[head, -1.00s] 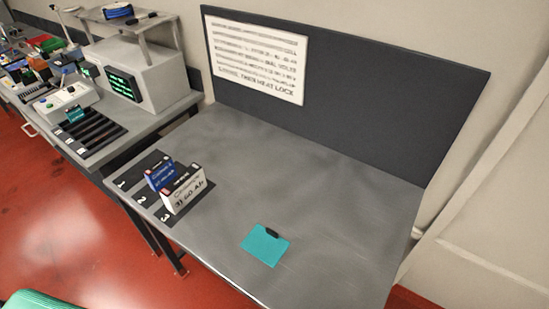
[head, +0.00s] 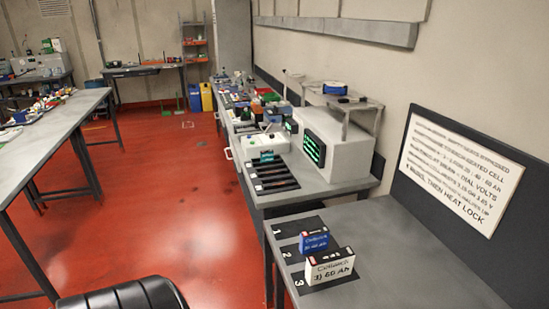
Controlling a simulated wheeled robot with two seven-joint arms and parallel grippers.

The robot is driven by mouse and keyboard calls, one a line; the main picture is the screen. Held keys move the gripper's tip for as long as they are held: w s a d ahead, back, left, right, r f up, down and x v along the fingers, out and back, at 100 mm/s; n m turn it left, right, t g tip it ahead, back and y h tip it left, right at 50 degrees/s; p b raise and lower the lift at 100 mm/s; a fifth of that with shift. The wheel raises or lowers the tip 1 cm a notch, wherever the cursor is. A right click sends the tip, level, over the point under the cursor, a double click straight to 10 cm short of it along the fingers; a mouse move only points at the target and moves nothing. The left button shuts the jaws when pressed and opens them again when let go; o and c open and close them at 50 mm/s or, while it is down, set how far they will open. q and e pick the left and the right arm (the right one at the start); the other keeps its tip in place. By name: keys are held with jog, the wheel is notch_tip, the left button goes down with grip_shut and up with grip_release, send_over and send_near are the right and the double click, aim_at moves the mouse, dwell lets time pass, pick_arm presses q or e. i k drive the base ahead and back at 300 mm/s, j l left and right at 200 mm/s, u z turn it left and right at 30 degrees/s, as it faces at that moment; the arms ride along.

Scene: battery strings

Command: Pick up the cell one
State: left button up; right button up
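Two box-shaped cells stand upright on a black mat (head: 300,225) with rows marked 1, 2 and 3, on the near grey bench. The blue cell (head: 314,243) stands in row 2; its label is small and hard to read. The white cell (head: 329,269) stands in row 3 and seems to read "60 Ah". Row 1 of the mat looks bare. I cannot tell from the labels which cell is cell one. Neither of my grippers is in view.
The near bench (head: 400,262) is clear right of the mat. A farther bench holds a black slotted rack (head: 272,180) and a grey tester with a green display (head: 314,148). A table (head: 50,130) stands left; red floor (head: 170,200) is open between. A black padded thing (head: 125,298) shows below.

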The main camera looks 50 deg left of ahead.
aim_at(268, 156)
jog(key=i+j, duration=0.1)
jog(key=j, duration=1.1)
jog(key=i+j+z, duration=0.1)
jog(key=j, duration=0.5)
